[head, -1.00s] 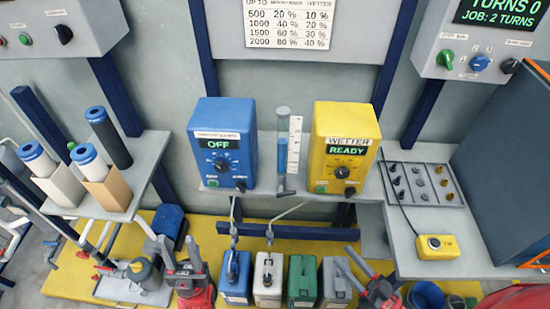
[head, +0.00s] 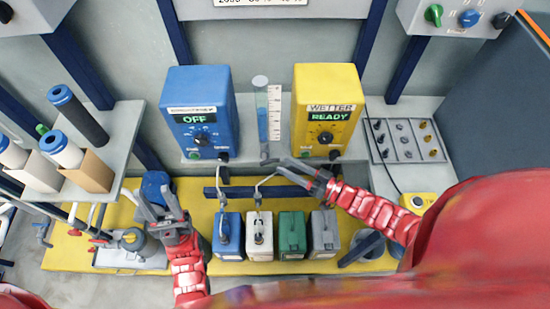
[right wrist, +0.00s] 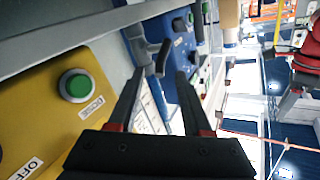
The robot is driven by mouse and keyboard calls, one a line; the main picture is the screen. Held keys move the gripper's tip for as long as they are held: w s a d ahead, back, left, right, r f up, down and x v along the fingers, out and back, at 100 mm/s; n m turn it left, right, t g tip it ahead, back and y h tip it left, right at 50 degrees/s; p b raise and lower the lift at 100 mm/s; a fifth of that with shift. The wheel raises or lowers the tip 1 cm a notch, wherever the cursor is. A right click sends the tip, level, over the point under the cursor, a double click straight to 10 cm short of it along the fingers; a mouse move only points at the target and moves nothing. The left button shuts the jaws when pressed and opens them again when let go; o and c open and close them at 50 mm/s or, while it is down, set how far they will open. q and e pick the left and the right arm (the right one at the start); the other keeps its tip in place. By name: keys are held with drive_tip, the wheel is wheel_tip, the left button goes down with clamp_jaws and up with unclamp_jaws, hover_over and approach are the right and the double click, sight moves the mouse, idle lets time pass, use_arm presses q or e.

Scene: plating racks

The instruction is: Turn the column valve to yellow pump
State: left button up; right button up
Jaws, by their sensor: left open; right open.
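In the right wrist view the valve handle (right wrist: 161,58) appears between my open fingertips; contact cannot be told. My right gripper (head: 284,168) is open and empty, just right of and below the valve. It also shows in the right wrist view (right wrist: 157,85). My left gripper (head: 153,205) is open, low at the left, away from the valve.
Several canisters (head: 291,235) stand below the pump shelf on a yellow base. A tray of small parts (head: 405,140) lies at the right. The yellow pump's green button (right wrist: 76,86) is close to my right gripper.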

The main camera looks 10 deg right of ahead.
sight(275, 159)
drive_tip(key=x, duration=0.5)
drive_tip(key=shift+s+d, duration=0.1)
clamp_jaws()
